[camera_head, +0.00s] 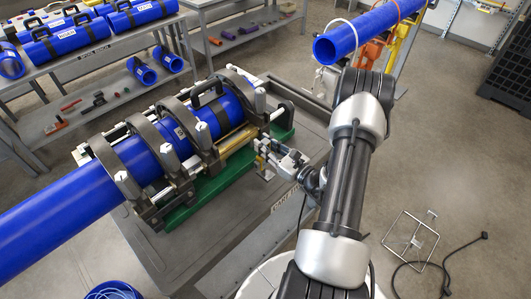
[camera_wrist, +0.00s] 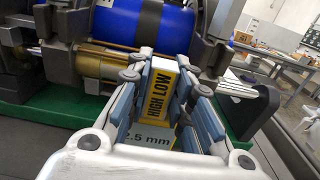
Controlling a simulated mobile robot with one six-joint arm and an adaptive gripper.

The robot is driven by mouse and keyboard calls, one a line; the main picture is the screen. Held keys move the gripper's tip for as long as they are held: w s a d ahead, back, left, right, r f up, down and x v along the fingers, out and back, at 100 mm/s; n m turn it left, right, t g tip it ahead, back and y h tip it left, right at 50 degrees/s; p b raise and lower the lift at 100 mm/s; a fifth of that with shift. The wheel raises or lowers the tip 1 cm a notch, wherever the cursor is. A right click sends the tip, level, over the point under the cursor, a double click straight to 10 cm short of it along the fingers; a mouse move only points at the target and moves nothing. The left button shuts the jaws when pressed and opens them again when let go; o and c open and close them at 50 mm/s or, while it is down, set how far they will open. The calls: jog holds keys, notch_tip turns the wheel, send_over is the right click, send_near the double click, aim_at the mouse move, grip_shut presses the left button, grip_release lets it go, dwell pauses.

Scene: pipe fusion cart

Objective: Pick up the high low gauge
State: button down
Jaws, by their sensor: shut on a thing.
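The high low gauge (camera_wrist: 160,90) is a small block with a yellow face lettered "HIGH LOW" in the wrist view. A lighter part below it reads "2.5 mm". My gripper (camera_wrist: 165,100) has its blue-grey fingers on both sides of the gauge and is shut on it. In the head view my gripper (camera_head: 272,157) is at the right front side of the fusion machine, beside the green base. The gauge is too small there to make out clearly. I cannot tell whether it still touches the cart.
The fusion machine (camera_head: 205,128) clamps a long blue pipe (camera_head: 65,215) on the grey cart (camera_head: 225,222). Its dark frame and brass-coloured cylinder (camera_wrist: 100,62) are close behind my gripper. Shelves with blue pipe pieces (camera_head: 68,39) stand behind. A wire stand (camera_head: 410,236) lies on the floor at right.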

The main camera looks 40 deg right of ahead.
notch_tip(320, 180, up, 15)
jog(key=p, duration=0.2)
jog(key=c, duration=1.9)
grip_release()
grip_shut()
